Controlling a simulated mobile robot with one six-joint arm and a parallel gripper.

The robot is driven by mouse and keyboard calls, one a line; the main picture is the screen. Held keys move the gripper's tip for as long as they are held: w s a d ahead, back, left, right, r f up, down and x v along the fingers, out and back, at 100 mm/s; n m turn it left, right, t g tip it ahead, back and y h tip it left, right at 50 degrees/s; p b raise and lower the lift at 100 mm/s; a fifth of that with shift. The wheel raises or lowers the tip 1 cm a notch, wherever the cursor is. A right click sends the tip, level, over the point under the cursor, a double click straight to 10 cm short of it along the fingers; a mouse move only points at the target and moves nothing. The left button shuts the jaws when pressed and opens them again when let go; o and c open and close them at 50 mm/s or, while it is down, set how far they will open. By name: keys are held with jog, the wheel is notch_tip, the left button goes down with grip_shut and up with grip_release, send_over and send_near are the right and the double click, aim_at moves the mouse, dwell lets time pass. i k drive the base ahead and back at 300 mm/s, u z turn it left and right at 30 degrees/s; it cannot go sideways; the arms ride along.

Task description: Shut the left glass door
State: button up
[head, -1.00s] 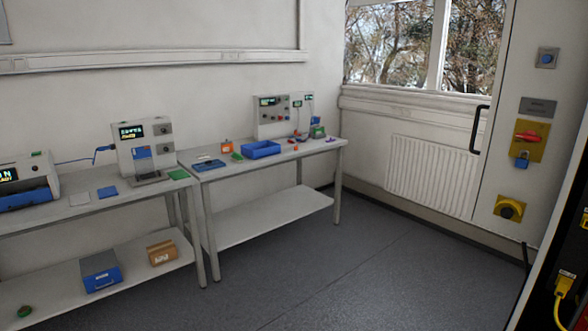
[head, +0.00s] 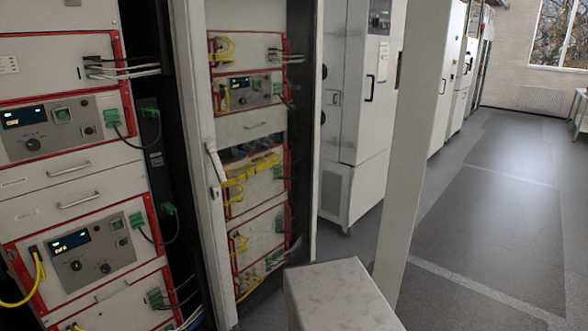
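A white-framed glass door (head: 191,150) stands left of the middle in the head view, with a pale upright handle (head: 215,165) on its left side. Red-edged units and yellow cables show in its glass; I cannot tell whether they are behind it or reflected. To its left is an instrument rack (head: 75,185) with its fronts uncovered. I cannot tell whether this is the left door, or how far it stands open. My gripper is not in view.
A pale block (head: 335,295) is close in the lower middle, and a pale upright post (head: 408,150) rises behind it; I cannot tell what they are. White cabinets (head: 358,120) line the back. Open grey floor (head: 490,220) lies on the right.

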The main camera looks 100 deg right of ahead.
aim_at(425, 37)
jog(key=u, duration=0.05)
jog(key=k, duration=1.4)
jog(key=z, duration=2.35)
jog(key=k, duration=0.25)
jog(key=z, duration=2)
